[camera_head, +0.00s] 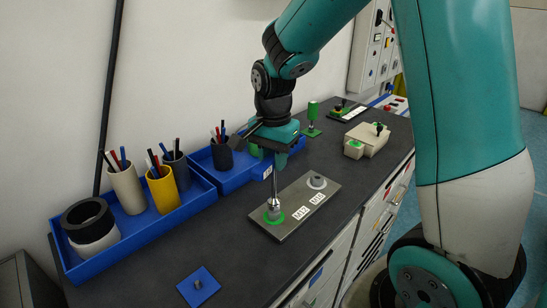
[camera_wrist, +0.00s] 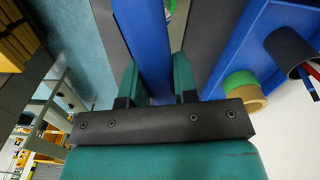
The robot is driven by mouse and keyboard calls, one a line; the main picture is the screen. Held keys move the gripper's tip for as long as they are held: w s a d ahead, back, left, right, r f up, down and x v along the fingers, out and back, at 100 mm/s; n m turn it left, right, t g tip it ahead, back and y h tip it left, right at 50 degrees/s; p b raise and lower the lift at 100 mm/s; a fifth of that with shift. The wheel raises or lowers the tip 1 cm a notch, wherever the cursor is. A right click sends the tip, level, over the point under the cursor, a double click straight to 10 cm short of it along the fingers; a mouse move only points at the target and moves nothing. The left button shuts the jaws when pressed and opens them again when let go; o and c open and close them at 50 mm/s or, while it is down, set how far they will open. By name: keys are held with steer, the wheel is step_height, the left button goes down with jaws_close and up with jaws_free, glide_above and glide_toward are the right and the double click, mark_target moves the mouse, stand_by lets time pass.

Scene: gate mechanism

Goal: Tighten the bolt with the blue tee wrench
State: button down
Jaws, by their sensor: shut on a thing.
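My gripper (camera_head: 274,160) points down over the grey metal plate (camera_head: 300,222) on the bench. In the wrist view, my gripper (camera_wrist: 157,82) is shut on the blue tee wrench (camera_wrist: 148,35), with its blue bar between the two fingers. In the head view, the metal shaft of the blue tee wrench (camera_head: 274,188) runs straight down from the gripper. Its lower end meets the near bolt position, inside a green ring (camera_head: 275,217). The bolt head is hidden under the wrench end. A second bolt position (camera_head: 317,182) with a pale ring is at the plate's far end.
A blue tray (camera_head: 135,244) with pen cups and dark and white rings lies left along the wall. A blue pad (camera_head: 199,287) with a small stud lies in front. A green-handled tool (camera_head: 312,112) and beige block (camera_head: 368,137) stand behind.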

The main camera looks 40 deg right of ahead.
steer(key=shift+r, duration=0.45)
step_height(320, 180, up, 5)
steer(key=p, duration=0.4)
steer(key=shift+p, duration=0.4)
steer(key=shift+f, duration=0.15)
